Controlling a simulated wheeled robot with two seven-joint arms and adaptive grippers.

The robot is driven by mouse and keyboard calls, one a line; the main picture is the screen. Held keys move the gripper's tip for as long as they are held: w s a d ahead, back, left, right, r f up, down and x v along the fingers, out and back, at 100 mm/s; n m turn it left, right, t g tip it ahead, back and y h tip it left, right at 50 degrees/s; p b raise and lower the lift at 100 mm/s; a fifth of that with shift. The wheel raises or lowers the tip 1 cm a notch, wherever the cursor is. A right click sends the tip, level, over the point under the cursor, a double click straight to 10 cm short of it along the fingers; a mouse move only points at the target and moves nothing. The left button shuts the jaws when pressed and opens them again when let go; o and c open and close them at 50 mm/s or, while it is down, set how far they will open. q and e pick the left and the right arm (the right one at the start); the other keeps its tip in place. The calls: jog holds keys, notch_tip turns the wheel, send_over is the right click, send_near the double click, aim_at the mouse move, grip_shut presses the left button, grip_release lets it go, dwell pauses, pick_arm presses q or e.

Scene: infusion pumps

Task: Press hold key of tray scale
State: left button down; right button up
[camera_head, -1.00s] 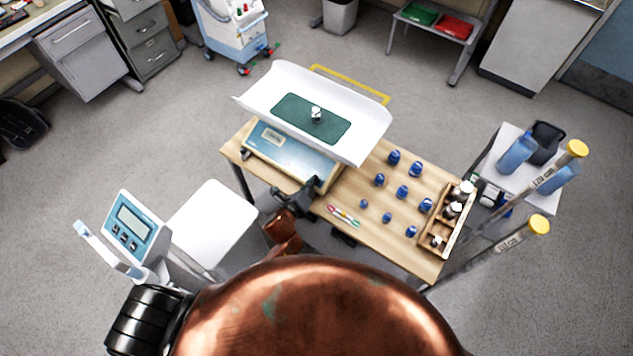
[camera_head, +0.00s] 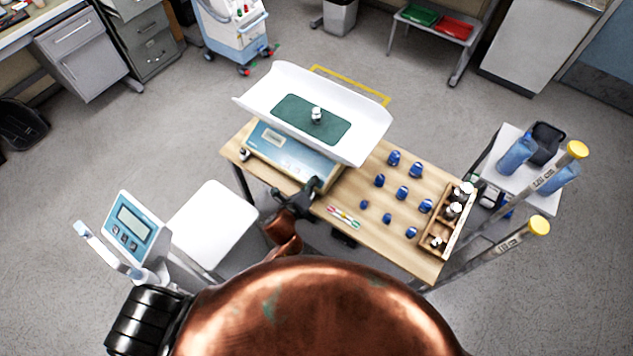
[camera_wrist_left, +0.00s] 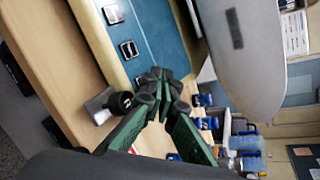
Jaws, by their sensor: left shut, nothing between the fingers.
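The tray scale has a white curved tray (camera_head: 365,122) above a base with a blue front panel (camera_head: 290,152). A green mat (camera_head: 295,113) and a small silver weight (camera_head: 316,115) lie in the tray. My left gripper (camera_head: 314,184) is shut and empty at the right part of the panel's front edge. In the left wrist view its fingertips (camera_wrist_left: 161,82) meet in front of the blue panel (camera_wrist_left: 150,30). Square dark keys (camera_wrist_left: 129,49) show in a row on the panel; their labels are too small to read. I cannot tell whether the fingertips touch the panel. My right gripper is not in view.
The wooden table (camera_head: 385,235) holds several blue weights (camera_head: 402,191), colourful slim items (camera_head: 343,217) and a wooden box (camera_head: 447,222) with bottles. A second scale with a display (camera_head: 133,222) stands at left beside a white seat (camera_head: 212,222). Measuring rods stand at right.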

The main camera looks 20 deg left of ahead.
pick_arm(q)
jog(key=shift+w+f, duration=0.15)
jog(key=shift+f, duration=0.25)
jog(key=shift+w+f+b, duration=0.1)
jog(key=shift+f+b, duration=0.25)
jog(key=shift+b, duration=0.1)
dwell(0.6)
jog(key=shift+r, duration=0.1)
jog(key=shift+s+r+p, duration=0.3)
jog(key=shift+r+p, duration=0.35)
jog(key=shift+p, duration=0.2)
jog(key=r+p, duration=0.1)
jog(key=s+r+p, duration=0.1)
jog(key=r+p, duration=0.2)
jog(key=p, duration=0.1)
jog(key=shift+s+a+r, duration=0.35)
jog(key=shift+s+r, duration=0.05)
jog(key=shift+f, duration=0.1)
